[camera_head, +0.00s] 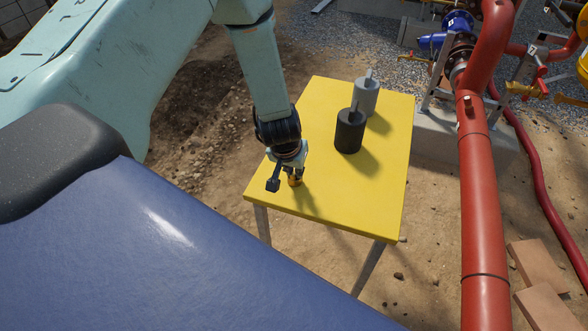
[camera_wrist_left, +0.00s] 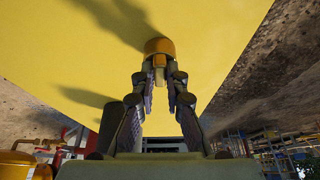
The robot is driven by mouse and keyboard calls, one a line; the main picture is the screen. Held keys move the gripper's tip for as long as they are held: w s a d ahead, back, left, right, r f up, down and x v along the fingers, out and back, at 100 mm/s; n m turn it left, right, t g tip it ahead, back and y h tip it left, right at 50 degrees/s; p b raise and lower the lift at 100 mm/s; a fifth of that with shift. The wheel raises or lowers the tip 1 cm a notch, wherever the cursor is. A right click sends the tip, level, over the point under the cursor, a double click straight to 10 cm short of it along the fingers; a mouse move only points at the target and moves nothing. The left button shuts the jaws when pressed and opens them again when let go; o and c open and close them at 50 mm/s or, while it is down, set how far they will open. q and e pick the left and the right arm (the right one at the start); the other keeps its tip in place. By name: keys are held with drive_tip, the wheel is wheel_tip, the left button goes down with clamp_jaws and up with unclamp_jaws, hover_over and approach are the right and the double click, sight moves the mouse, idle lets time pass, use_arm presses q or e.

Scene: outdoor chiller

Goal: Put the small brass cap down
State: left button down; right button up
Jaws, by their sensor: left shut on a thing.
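The small brass cap (camera_wrist_left: 158,47) is at the fingertips of my left gripper (camera_wrist_left: 160,77) in the left wrist view. In the head view the cap (camera_head: 294,180) shows as a small orange-brown piece under my left gripper (camera_head: 296,171), near the front left corner of the yellow table (camera_head: 312,187). My left gripper points down and is shut on the cap. The cap is at or just above the yellow tabletop; whether it touches cannot be told. My right gripper is in neither view.
A black cylinder with a top handle (camera_head: 350,131) stands on the table, with a grey one (camera_head: 366,96) behind it. The table's front middle and right are clear. A large red pipe (camera_head: 480,200) stands to the right of the table.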

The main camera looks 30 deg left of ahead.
use_arm(q)
drive_tip(key=c, duration=1.7)
unclamp_jaws()
drive_tip(key=shift+s+a, duration=0.1)
drive_tip(key=shift+s, duration=0.05)
drive_tip(key=o, duration=0.3)
drive_tip(key=p+v, duration=0.5)
drive_tip(key=v, duration=0.7)
drive_tip(key=s+d+f+g, duration=0.1)
drive_tip(key=s+f, duration=0.3)
drive_tip(key=s, duration=0.5)
drive_tip(key=s+d+f+m+g, duration=0.1)
drive_tip(key=s+d+f, duration=0.2)
drive_tip(key=s, duration=0.6)
drive_tip(key=s+d+f+m+g+h, duration=0.1)
drive_tip(key=s+d+f, duration=0.2)
drive_tip(key=s, duration=0.6)
drive_tip(key=shift+s+f+g, duration=0.1)
drive_tip(key=shift+f+g, duration=0.3)
drive_tip(key=shift+f, duration=0.5)
drive_tip(key=shift+f, duration=0.1)
